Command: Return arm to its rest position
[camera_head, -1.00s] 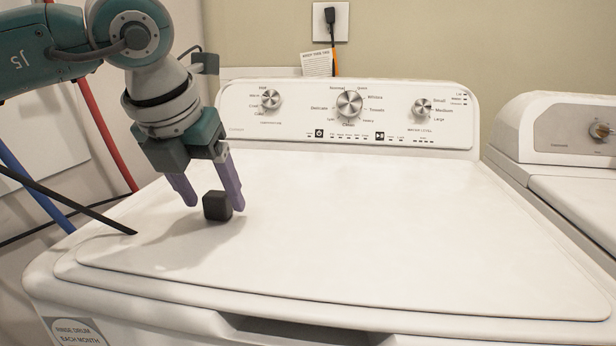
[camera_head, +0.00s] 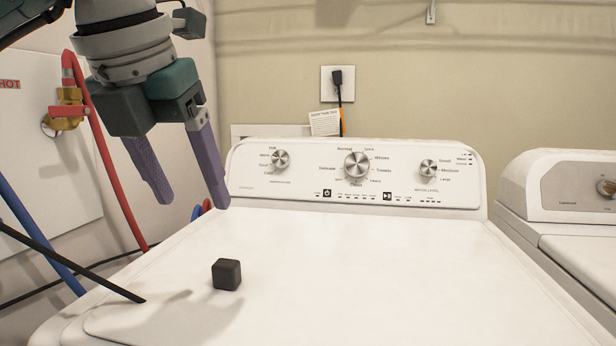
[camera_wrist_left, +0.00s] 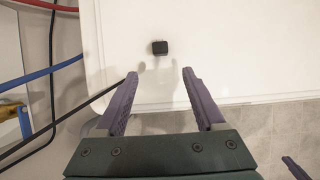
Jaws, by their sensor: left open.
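My left gripper (camera_head: 188,190) hangs at the upper left in the head view, above the left side of the white washing machine lid (camera_head: 400,275). Its two purple fingers are spread, with nothing between them. A small black cube (camera_head: 227,274) rests on the lid, below the gripper and apart from it. In the left wrist view, the open fingers (camera_wrist_left: 160,100) point toward the lid, and the black cube (camera_wrist_left: 160,47) lies beyond their tips. My right gripper is not in the head view.
The washer's control panel (camera_head: 355,172) with knobs stands at the lid's back. A second white machine (camera_head: 570,215) is at the right. Red hose (camera_head: 108,165), blue hose (camera_head: 40,235) and a black rod-like thing (camera_head: 70,264) are at the left. Most of the lid is clear.

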